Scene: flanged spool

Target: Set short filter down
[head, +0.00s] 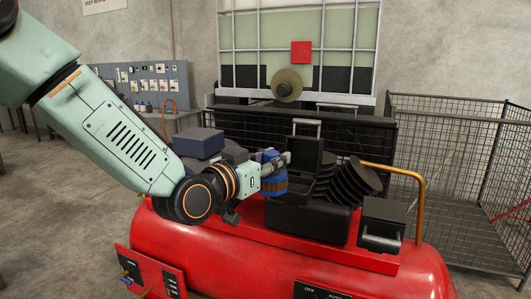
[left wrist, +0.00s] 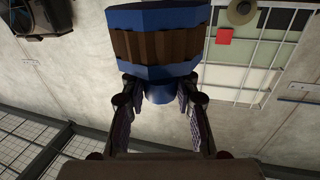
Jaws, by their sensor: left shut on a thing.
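The short filter (head: 273,185) is blue with a brown pleated band. In the head view it is above the red compressor (head: 200,250), in front of black machine parts. I cannot tell whether its base touches anything. My left gripper (head: 272,162) is shut on it. In the left wrist view the filter's wide body (left wrist: 155,45) fills the top middle, and the fingers of my left gripper (left wrist: 160,93) close on its narrow blue neck. Part of the neck is hidden by the fingers. My right gripper is in neither view.
A black motor block with a finned part (head: 350,185) and a small black box (head: 381,222) stand on the compressor. A copper-coloured pipe (head: 422,195) rises at its right. A wire cage (head: 455,150) stands at right, and a caged tank (head: 255,55) behind.

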